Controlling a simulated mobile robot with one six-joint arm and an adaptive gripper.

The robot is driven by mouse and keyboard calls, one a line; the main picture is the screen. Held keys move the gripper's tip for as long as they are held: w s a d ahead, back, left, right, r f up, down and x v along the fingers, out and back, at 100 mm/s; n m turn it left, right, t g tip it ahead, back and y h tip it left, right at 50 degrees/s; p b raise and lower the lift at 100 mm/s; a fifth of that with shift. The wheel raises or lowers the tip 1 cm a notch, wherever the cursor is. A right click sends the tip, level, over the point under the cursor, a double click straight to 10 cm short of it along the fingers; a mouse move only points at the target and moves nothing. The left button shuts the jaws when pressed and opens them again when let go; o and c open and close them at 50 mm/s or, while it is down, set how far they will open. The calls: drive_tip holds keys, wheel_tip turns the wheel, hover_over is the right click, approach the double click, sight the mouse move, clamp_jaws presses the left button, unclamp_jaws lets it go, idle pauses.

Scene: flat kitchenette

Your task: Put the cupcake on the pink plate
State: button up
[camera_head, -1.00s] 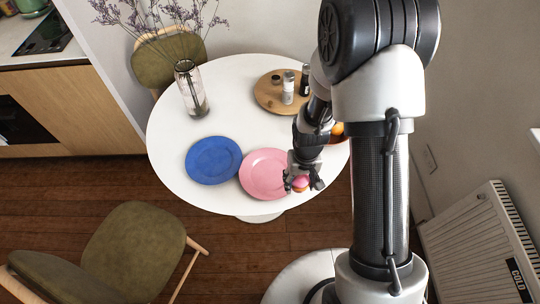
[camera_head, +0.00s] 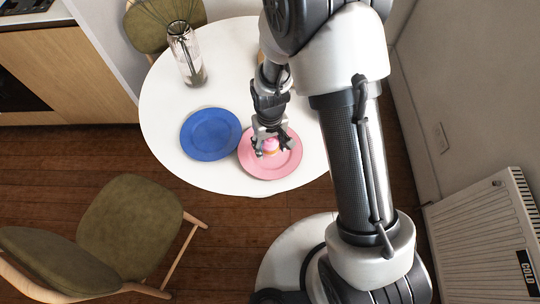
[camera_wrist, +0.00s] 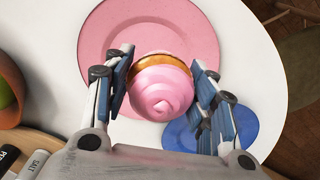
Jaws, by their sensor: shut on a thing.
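The cupcake (camera_head: 270,146) has pink swirled frosting and sits between the fingers of my gripper (camera_head: 269,149). In the wrist view the cupcake (camera_wrist: 161,88) shows its frosting toward the camera, with a golden-brown base beyond. My gripper (camera_wrist: 160,92) is shut on it. The pink plate (camera_head: 284,166) is on the white table, and the cupcake is over its middle area. The plate's rim (camera_wrist: 97,38) also shows in the wrist view. I cannot tell whether the cupcake touches the plate.
A blue plate (camera_head: 210,134) lies directly left of the pink plate on the white round table (camera_head: 165,105). A glass vase (camera_head: 187,60) stands at the back left. In the wrist view, salt and pepper containers (camera_wrist: 35,165) and an orange bowl (camera_wrist: 12,88) are at the left.

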sight(270, 159)
drive_tip(key=shift+f+b, duration=0.8)
drive_tip(key=shift+f, duration=2.2)
drive_tip(key=shift+f, duration=0.25)
drive_tip(key=o, duration=0.6)
drive_tip(key=shift+r, duration=0.1)
wheel_tip(270, 159, up, 12)
drive_tip(key=p, duration=0.4)
drive_tip(key=shift+r, duration=0.25)
